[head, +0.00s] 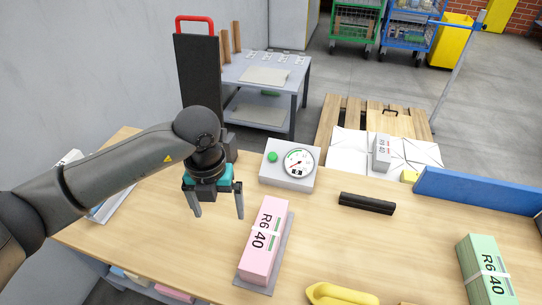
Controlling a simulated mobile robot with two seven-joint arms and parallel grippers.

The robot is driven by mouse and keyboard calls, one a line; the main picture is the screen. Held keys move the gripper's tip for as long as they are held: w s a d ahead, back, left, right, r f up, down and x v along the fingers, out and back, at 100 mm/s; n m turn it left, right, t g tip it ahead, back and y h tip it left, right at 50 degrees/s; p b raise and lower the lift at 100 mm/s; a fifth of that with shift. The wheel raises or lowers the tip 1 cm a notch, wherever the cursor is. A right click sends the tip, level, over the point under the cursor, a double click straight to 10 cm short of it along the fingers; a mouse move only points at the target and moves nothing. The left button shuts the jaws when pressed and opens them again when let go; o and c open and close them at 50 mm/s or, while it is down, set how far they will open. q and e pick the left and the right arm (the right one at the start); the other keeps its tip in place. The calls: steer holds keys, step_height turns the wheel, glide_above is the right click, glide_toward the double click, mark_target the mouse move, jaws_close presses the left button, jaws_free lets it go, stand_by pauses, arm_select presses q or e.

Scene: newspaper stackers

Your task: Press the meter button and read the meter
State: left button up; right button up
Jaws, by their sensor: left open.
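The meter (290,171) is a light grey box on the far side of the wooden table. It has a round white dial (299,161) on its right part and a green round button (272,156) on its left part. The dial's needle and marks are too small to read surely. My left gripper (220,214) is open and empty, fingers pointing down, to the left of and nearer than the meter. It does not touch the button. My right gripper is not in view.
A pink bundle marked R6 40 (265,240) lies on a grey plate right of my gripper. A black bar (367,204), yellow object (340,294), green bundle (487,268) and blue block (478,191) are further right. Bare tabletop (150,230) lies left of my gripper.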

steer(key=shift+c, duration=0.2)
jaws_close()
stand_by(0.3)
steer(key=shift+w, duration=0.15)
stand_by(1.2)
